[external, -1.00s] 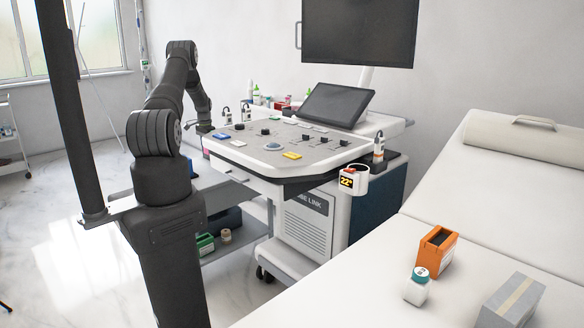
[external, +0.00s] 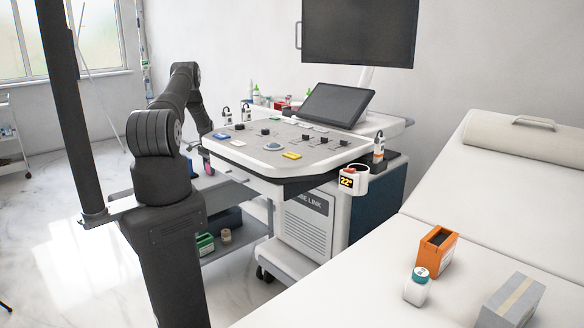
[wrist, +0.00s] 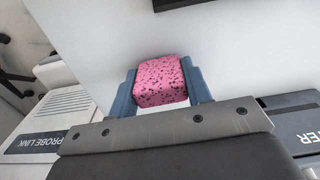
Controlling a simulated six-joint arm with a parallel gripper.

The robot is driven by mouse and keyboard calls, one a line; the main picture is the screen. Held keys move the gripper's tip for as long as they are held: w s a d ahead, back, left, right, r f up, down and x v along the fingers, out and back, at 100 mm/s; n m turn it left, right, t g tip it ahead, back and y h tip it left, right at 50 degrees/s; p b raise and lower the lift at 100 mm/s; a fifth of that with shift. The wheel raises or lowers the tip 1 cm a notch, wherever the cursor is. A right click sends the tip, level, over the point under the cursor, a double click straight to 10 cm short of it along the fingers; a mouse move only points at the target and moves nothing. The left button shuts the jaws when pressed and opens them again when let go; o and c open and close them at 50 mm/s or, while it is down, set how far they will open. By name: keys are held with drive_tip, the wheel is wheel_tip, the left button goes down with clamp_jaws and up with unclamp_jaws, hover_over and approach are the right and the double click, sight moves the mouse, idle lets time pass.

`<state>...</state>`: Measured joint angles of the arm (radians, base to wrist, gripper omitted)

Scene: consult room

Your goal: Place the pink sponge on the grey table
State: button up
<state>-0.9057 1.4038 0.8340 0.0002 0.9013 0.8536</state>
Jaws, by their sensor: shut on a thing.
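The pink sponge (wrist: 160,82), speckled with dark spots, is between the blue fingers of my gripper (wrist: 163,88) in the wrist view. The fingers are shut on its two sides. In the external view, a small bit of pink shows at the end of my arm, just left of the ultrasound console; my gripper is mostly hidden there. The grey table (external: 222,191) is low, behind my arm and left of the console, partly covered by both. I cannot tell the gap between sponge and table.
The ultrasound console (external: 240,160) stands close to the right of my gripper, with knobs and coloured pieces on its panel. A green box (external: 205,243) sits on the lower shelf. The exam bed (external: 330,290) at right carries an orange box (external: 437,250) and a white bottle (external: 417,287).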

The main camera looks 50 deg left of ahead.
drive_tip(key=shift+f, duration=0.1)
drive_tip(key=o, duration=1)
drive_tip(key=shift+c, duration=0.2)
wheel_tip(320, 180, up, 12)
wheel_tip(320, 180, down, 12)
drive_tip(key=shift+f, duration=0.15)
wheel_tip(320, 180, up, 3)
drive_tip(key=shift+f, duration=0.15)
drive_tip(key=shift+r, duration=0.7)
